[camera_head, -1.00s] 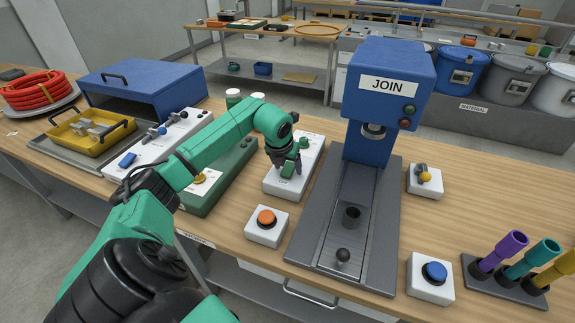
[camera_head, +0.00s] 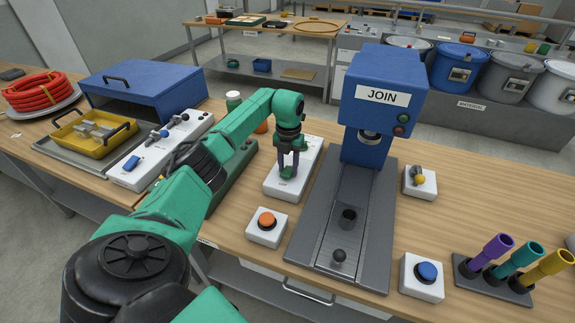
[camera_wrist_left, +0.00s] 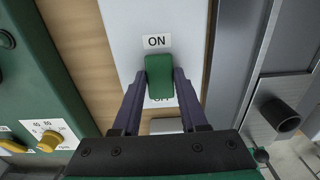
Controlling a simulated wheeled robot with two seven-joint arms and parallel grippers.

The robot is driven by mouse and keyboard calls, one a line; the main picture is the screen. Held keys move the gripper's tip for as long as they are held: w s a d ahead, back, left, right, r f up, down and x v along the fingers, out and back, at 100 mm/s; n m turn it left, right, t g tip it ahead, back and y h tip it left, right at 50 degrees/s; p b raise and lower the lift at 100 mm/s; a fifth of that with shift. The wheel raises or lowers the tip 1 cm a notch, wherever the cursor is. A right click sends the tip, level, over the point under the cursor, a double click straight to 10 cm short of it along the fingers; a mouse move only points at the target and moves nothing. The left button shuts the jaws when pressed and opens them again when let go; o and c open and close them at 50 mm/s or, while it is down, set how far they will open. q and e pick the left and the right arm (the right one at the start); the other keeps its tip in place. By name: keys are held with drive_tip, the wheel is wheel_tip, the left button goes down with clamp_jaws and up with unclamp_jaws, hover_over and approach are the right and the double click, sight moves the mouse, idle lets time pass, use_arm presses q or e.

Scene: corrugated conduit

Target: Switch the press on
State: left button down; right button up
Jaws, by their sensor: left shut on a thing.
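The press (camera_head: 378,105), a blue machine marked JOIN, stands on a grey base in the head view. To its left lies a white switch panel (camera_head: 277,189) with a green switch lever (camera_head: 287,173). My left gripper (camera_head: 289,163) points down at this panel and is shut on the lever. In the left wrist view its two dark fingers hold the green lever (camera_wrist_left: 159,75) from both sides. An ON label (camera_wrist_left: 157,41) shows just beyond the lever; a second label below it is partly hidden. My right gripper is not in view.
An orange button box (camera_head: 267,227) stands in front of the panel, a blue button box (camera_head: 422,278) right of the press base. A green box (camera_wrist_left: 30,80) lies close left of the panel. A small toggle box (camera_head: 420,183) and coloured tubes (camera_head: 510,263) are further right.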

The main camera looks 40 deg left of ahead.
sight(289, 169)
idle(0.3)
use_arm(q)
drive_tip(key=shift+c, duration=2.2)
unclamp_jaws()
drive_tip(key=shift+w+r, duration=0.1)
drive_tip(key=shift+r, duration=0.3)
wheel_tip(289, 169, up, 14)
drive_tip(key=b, duration=0.1)
drive_tip(key=shift+w, duration=0.25)
drive_tip(key=shift+a+f, duration=0.1)
